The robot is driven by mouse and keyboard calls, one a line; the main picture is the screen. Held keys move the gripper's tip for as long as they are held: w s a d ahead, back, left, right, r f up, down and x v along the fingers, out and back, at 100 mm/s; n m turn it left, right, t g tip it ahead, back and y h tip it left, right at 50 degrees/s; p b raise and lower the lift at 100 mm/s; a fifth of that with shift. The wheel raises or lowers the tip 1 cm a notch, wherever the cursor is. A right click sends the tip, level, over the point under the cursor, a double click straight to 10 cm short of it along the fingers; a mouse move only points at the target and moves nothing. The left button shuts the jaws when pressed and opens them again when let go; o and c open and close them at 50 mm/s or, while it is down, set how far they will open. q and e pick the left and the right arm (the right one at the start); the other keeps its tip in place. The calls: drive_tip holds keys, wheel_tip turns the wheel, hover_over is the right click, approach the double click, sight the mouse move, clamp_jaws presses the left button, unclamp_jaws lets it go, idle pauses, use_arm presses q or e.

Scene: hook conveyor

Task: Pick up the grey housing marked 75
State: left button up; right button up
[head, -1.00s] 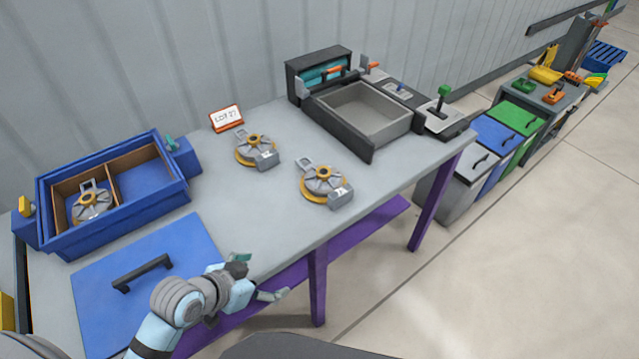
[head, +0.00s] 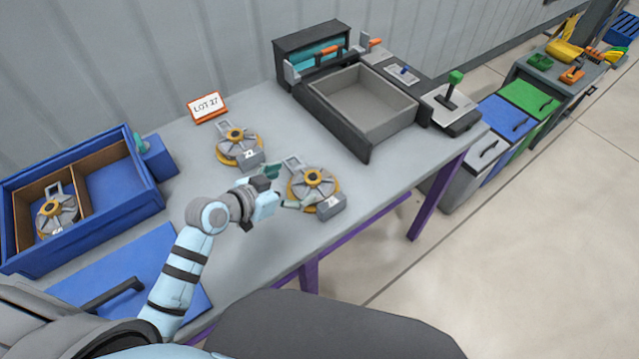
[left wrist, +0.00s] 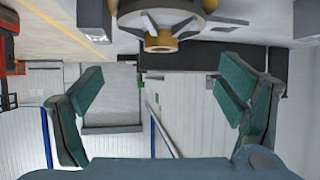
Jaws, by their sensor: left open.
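Two grey housings with yellow rings lie on the grey table in the head view: a nearer right one (head: 314,184) and a farther left one (head: 238,146). A third housing (head: 57,213) sits in the left compartment of the blue crate. Their label numbers are too small to read surely. My left gripper (head: 284,188) is open and empty, just left of the nearer housing, its fingers pointing toward it. In the left wrist view, a housing (left wrist: 165,22) shows at the top edge, cut off, beyond the spread green-padded fingers (left wrist: 165,95). My right gripper is not in view.
The blue crate (head: 148,200) stands at the left, with a blue lid or panel (head: 150,265) before it. A LOT 27 sign (head: 207,107) stands behind the housings. A dark-framed grey tray (head: 365,140) and a green-knobbed lever (head: 453,85) are at the right.

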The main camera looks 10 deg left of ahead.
sight(312, 177)
use_arm(q)
drive_tip(key=shift+x, duration=1.1)
drive_tip(key=x, duration=0.7)
drive_tip(key=shift+a+f+b, duration=0.1)
drive_tip(key=shift+a+b, duration=0.2)
drive_tip(key=shift+b, duration=0.05)
drive_tip(key=shift+s, duration=0.25)
drive_tip(key=shift+c, duration=0.9)
drive_tip(key=shift+r, duration=0.25)
drive_tip(key=shift+c, duration=1.4)
drive_tip(key=c, duration=1.4)
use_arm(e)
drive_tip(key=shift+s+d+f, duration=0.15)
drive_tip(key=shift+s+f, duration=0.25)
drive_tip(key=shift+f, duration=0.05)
